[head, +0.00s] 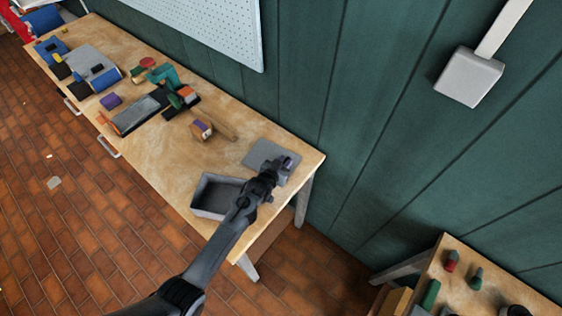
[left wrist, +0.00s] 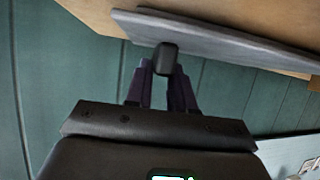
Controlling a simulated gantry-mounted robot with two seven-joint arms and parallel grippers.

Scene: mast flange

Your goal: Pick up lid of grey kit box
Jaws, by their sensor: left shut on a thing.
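The grey kit box (head: 222,199) stands open-topped near the right end of the wooden workbench. Its flat grey lid (head: 262,153) is behind it, near the bench's far right corner. In the left wrist view the lid (left wrist: 215,38) is a slab seen edge-on, with a dark knob (left wrist: 166,60) on it. My left gripper (head: 287,162) is over the lid's right part; in the left wrist view its fingers (left wrist: 163,85) are shut on the knob. In the head view my gripper covers the knob. I cannot tell whether the lid touches the bench. My right gripper is not in view.
The workbench (head: 160,160) holds a wooden mallet-like thing (head: 202,129), a dark tray (head: 138,113) and several coloured blocks to the left. A pegboard (head: 205,25) and green wall stand behind. A second table (head: 460,270) is at lower right.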

